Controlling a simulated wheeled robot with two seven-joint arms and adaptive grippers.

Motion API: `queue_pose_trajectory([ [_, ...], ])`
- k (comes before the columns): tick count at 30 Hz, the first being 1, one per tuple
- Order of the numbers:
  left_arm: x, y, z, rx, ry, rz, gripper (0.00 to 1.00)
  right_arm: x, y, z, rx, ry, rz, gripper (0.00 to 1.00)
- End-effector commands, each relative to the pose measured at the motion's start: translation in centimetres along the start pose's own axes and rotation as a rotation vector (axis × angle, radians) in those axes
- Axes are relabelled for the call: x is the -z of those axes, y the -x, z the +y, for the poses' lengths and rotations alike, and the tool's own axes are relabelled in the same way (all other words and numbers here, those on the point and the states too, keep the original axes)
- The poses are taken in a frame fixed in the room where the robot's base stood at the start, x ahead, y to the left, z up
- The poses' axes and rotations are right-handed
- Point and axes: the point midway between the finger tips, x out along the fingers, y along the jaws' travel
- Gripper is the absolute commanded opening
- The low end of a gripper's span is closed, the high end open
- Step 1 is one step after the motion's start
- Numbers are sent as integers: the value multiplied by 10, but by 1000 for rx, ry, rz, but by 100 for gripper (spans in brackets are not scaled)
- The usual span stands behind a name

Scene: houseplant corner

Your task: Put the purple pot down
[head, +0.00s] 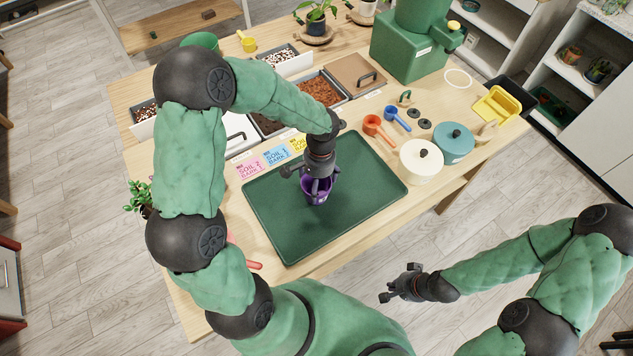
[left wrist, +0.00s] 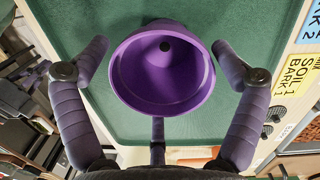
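The purple pot (head: 317,191) is upright over the green mat (head: 350,225); it appears to stand on it. In the left wrist view I look into the empty pot (left wrist: 162,75), with a dark hole in its bottom. My left gripper (head: 312,182) is right above the pot. In the wrist view its fingers (left wrist: 160,70) are spread at both sides of the rim, with narrow green gaps showing, and a third finger is at the near rim. My right gripper (head: 390,284) is open and empty, over the floor in front of the table.
Colored soil cards (head: 277,156) lie along the mat's back edge. Soil bins (head: 320,88) stand behind them. A white lidded canister (head: 421,161) and a teal one (head: 454,142) stand to the right, near an orange scoop (head: 374,125). The mat around the pot is clear.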

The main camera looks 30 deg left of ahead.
Motion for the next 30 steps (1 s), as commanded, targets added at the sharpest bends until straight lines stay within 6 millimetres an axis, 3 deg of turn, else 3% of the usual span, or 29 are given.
queue_pose_trajectory([
  [14, 0, 10, 0, 1, 1, 2, 100, 0, 4, -2, 0, 0, 0, 0],
  [30, 0, 107, 0, 0, 0, 3, 100, -1, 27, -10, 0, 0, 0, 0],
])
